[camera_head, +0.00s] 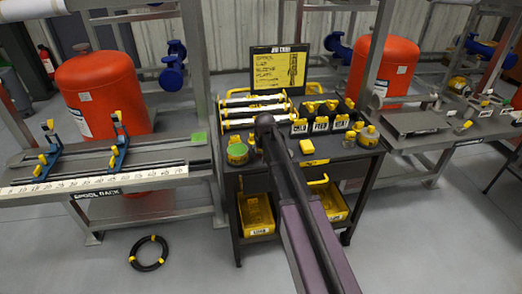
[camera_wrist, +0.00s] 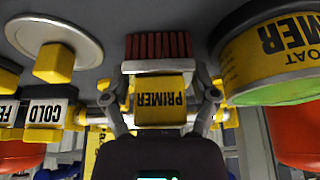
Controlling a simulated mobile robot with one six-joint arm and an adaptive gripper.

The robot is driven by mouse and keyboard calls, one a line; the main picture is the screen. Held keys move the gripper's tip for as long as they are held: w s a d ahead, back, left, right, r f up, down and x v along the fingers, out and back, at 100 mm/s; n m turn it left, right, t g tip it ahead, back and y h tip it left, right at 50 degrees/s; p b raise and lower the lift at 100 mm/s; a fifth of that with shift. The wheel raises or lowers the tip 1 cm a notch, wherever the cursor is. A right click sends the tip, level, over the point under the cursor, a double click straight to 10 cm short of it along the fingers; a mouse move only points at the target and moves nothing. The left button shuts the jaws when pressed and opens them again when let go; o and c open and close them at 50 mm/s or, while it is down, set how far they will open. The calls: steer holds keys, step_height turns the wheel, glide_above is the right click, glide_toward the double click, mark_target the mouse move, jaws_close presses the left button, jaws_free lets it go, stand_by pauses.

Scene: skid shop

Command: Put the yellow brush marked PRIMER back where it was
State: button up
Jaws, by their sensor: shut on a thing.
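The yellow brush marked PRIMER (camera_wrist: 160,104) has dark red bristles and a pale band. It sits between the two fingers of my gripper (camera_wrist: 165,98), which is shut on its yellow handle in the wrist view. The bristles point to the top of that view, over a grey surface. A yellow tin with a green face, marked PRIMER and COAT (camera_wrist: 268,62), is close on the right there. In the head view the green-topped tin (camera_head: 238,153) stands at the cart's left front. My arm hides the brush and gripper there.
The dark cart (camera_head: 345,153) carries pale rods with yellow ends (camera_head: 253,113), labelled black holders (camera_head: 320,126), a yellow block (camera_head: 307,146) and another yellow tin (camera_head: 368,137). A sign board (camera_head: 278,69) stands behind. Racks with red tanks (camera_head: 105,92) flank the cart. A black ring (camera_head: 149,253) lies on the floor.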

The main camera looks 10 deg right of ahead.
steer(key=shift+f, duration=0.15)
steer(key=o, duration=0.9)
steer(key=shift+c, duration=0.2)
steer(key=shift+r, duration=0.2)
steer(key=p+v, duration=1.1)
steer(key=v, duration=0.1)
stand_by(0.5)
steer(key=s+f+g, duration=0.1)
steer(key=s+g, duration=0.3)
steer(key=s, duration=2.1)
steer(key=shift+f+g, duration=0.3)
